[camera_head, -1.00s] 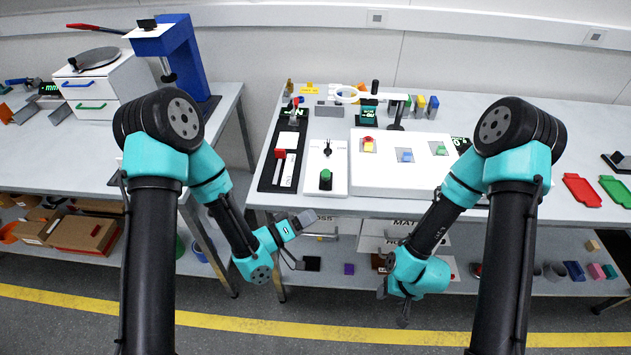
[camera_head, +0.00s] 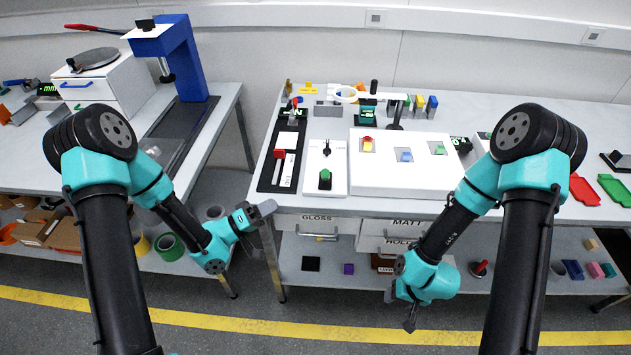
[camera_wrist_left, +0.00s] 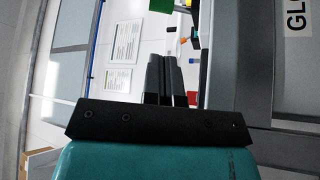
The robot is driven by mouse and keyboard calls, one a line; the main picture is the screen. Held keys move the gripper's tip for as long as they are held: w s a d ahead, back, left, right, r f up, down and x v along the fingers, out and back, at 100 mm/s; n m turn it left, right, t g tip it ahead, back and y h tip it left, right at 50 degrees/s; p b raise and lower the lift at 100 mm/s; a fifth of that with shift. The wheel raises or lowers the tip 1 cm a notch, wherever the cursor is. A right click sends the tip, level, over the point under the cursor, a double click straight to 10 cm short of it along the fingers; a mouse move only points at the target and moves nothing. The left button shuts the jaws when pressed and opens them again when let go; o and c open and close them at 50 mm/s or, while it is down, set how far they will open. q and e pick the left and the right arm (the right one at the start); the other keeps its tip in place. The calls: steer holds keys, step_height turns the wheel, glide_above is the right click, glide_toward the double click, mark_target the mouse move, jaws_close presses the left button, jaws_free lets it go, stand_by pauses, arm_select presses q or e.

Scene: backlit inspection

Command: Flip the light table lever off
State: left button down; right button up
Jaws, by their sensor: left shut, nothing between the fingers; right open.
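The light table (camera_head: 372,180) is a white box with a lit top, at the middle of the bench. At its left is a small white panel (camera_head: 338,180) with a black toggle lever (camera_head: 327,148) standing up and a green button (camera_head: 325,176). My left gripper (camera_head: 267,208) is in front of the bench's front edge, left of the panel and apart from it. Its fingers (camera_wrist_left: 165,77) are together and empty in the left wrist view. My right gripper (camera_head: 400,310) is open and hangs low in front of the bench, well apart from the lever.
A black panel (camera_head: 266,178) with a red handle (camera_head: 280,154) lies left of the white panel. Red, yellow, blue and green pieces sit on the light table. Drawers (camera_head: 318,226) are under the bench top. Red and green trays (camera_head: 615,189) lie at right.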

mark_target(325, 176)
arm_select(q)
steer(key=shift+d, duration=0.1)
steer(key=x, duration=1.3)
steer(key=shift+w+d+r, duration=0.1)
steer(key=shift+w+d, duration=0.15)
steer(key=shift+d, duration=0.05)
